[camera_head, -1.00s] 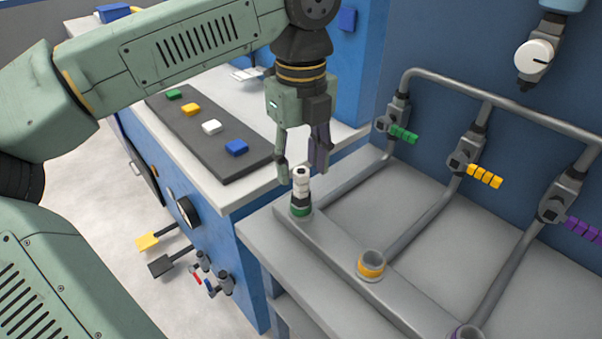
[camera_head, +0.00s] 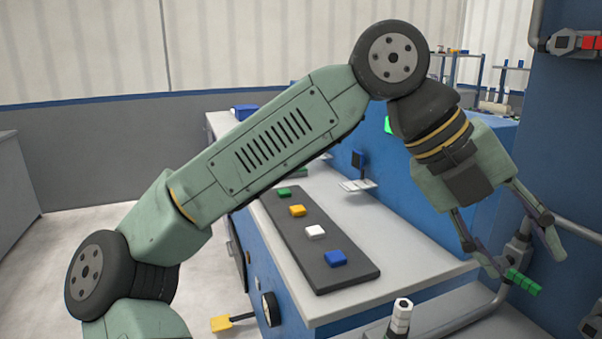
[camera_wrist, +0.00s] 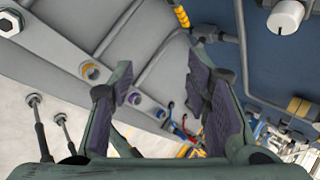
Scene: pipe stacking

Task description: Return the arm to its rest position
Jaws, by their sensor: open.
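My gripper (camera_head: 522,248) is open and empty at the right of the head view, raised and tilted down to the right. In the wrist view its two dark-padded fingers (camera_wrist: 168,105) stand apart with nothing between them. A white and grey stacked pipe piece (camera_head: 401,316) stands upright at the bottom of the head view, apart from the gripper. In the wrist view a light hex-topped piece (camera_wrist: 10,24) shows at the upper left corner. My arm stretches across the middle of the head view.
A dark strip with coloured buttons (camera_head: 335,272) lies on the light counter (camera_head: 385,228). A green valve handle (camera_head: 522,282) sits on the pipework close to the fingertips. A blue wall (camera_head: 568,150) stands at the right. The floor at left is clear.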

